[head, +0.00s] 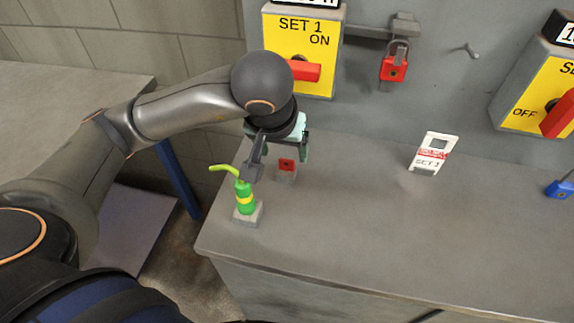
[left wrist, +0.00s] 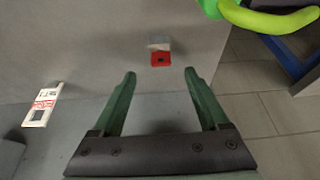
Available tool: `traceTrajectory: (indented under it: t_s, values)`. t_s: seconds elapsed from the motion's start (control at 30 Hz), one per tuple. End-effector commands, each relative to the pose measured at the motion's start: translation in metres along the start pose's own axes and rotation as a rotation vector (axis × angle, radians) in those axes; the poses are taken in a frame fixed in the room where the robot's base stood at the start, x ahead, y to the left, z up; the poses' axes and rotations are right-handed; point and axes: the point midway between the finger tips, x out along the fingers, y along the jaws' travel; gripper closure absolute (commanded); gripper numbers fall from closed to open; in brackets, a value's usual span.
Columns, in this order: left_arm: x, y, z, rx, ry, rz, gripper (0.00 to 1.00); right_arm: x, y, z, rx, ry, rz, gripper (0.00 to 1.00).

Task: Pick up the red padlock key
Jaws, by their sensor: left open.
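The red padlock key (head: 286,164) shows in the head view as a small red square with a dark centre, on a small grey block on the grey bench. It also shows in the left wrist view (left wrist: 160,59), just beyond the gap between the fingertips and roughly centred on it. My left gripper (head: 278,166) is open and points down at the key. In the left wrist view its two green fingers (left wrist: 160,75) are apart with nothing between them. Whether a finger touches the key is unclear. My right gripper is not in view.
A green bottle with a bent spout (head: 245,197) stands close to the left finger. A red padlock (head: 393,68) hangs on the wall panel beside a yellow switch box (head: 300,45). A white tag (head: 433,153) and a blue padlock (head: 559,189) are further right. The front middle bench is clear.

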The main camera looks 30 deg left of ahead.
Motion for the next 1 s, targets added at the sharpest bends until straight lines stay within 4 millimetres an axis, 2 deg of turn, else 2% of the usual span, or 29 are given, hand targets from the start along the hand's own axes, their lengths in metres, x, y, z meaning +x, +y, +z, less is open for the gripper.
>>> traceTrajectory:
  t_s: [0.1,0.33,0.6,0.9,1.0]
  values:
    - [0.015,-0.001,0.0,-0.002,-0.003,-0.002,0.22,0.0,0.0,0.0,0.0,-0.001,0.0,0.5]
    - [0.029,-0.001,0.0,-0.002,-0.005,-0.002,0.22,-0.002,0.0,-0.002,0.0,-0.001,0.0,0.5]
    - [0.065,-0.002,0.0,-0.002,-0.005,-0.002,0.22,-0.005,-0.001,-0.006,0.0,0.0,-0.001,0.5]
    - [0.072,-0.002,-0.001,0.0,-0.001,0.0,0.22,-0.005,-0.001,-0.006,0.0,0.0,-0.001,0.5]
    - [0.071,-0.002,-0.001,0.0,-0.001,0.0,0.31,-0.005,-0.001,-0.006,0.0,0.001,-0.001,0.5]
